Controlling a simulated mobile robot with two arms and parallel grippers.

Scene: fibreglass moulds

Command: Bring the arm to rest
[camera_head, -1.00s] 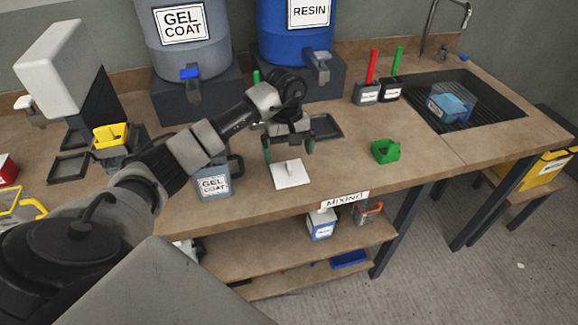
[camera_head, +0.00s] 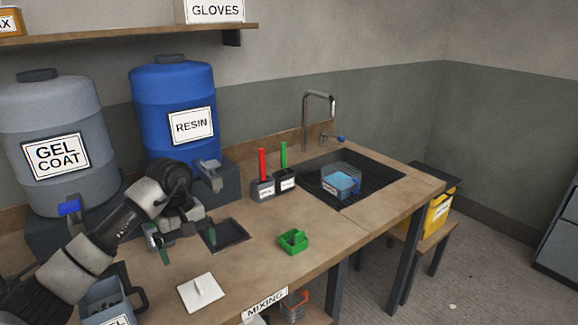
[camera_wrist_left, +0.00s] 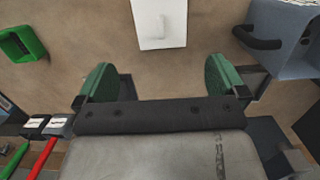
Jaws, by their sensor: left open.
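My left gripper (camera_head: 187,246) reaches in from the left over the workbench (camera_head: 270,262). Its two green fingertips are spread apart with nothing between them. In the left wrist view the gripper (camera_wrist_left: 160,80) is also open and empty above the bench top. A white square plate with a small raised handle (camera_head: 201,292) lies on the bench in front of the gripper, apart from it. The plate also shows ahead of the fingertips in the left wrist view (camera_wrist_left: 146,35). My right gripper is not in view.
A grey gel coat jug (camera_head: 101,297) stands beside my left arm. A dark tray (camera_head: 232,236) lies by the gripper. A green holder (camera_head: 293,241) sits to the right. The gel coat drum (camera_head: 58,140) and resin drum (camera_head: 176,110) stand behind. A sink (camera_head: 382,180) holds a blue container (camera_head: 340,182).

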